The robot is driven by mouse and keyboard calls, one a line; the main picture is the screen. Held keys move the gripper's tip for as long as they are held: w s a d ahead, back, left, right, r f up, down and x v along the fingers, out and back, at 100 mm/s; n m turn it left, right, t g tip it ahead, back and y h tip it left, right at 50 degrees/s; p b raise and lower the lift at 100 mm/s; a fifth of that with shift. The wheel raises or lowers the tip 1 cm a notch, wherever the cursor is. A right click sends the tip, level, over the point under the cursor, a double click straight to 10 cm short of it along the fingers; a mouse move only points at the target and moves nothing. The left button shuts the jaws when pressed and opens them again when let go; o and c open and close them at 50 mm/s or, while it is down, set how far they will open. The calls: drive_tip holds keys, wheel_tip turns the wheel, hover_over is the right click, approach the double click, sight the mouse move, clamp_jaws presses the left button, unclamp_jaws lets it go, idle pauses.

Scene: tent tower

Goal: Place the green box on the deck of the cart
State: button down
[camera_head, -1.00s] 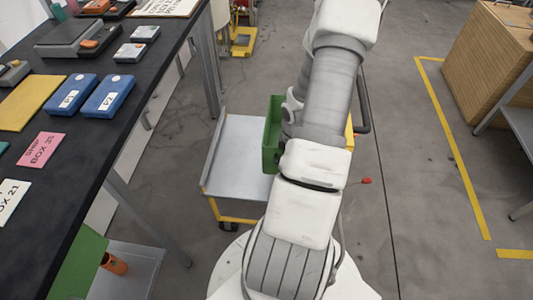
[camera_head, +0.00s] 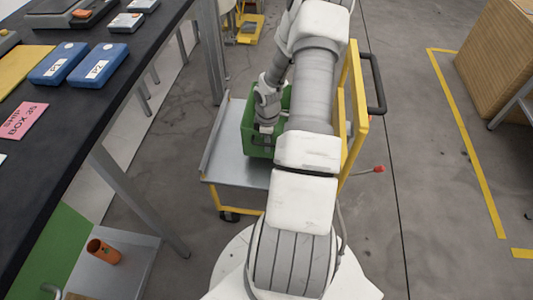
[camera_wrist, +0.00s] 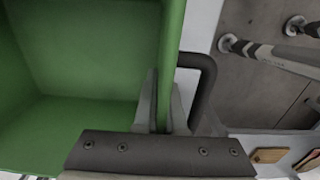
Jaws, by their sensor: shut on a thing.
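The green box (camera_head: 250,135) is an open-topped bin, over the deck of the cart (camera_head: 228,172) in the head view. I cannot tell whether its bottom touches the deck. The deck is a grey plate with a yellow frame and a raised left edge. In the wrist view my gripper (camera_wrist: 164,112) is shut on one wall of the green box (camera_wrist: 75,65), a finger on each side of it. The box interior looks empty where it shows. In the head view my arm hides the fingertips and part of the box and deck.
A yellow upright frame (camera_head: 355,100) with a black handle (camera_head: 378,85) stands at the cart's right side. A dark table (camera_head: 90,110) with blue boxes is on the left, with an orange cup (camera_head: 103,252) on a lower shelf. A wooden crate (camera_head: 495,65) stands at right; floor between is clear.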

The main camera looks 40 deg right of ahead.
sight(266, 156)
drive_tip(key=shift+w+f, duration=0.25)
drive_tip(key=shift+w, duration=0.15)
drive_tip(key=shift+f+b, duration=1.05)
drive_tip(key=shift+f, duration=0.75)
drive_tip(key=shift+f, duration=0.15)
drive_tip(key=c, duration=1)
unclamp_jaws()
drive_tip(key=shift+s, duration=0.15)
wheel_tip(266, 156, up, 12)
drive_tip(key=p, duration=0.4)
drive_tip(key=shift+p, duration=0.35)
drive_tip(key=shift+r, duration=0.2)
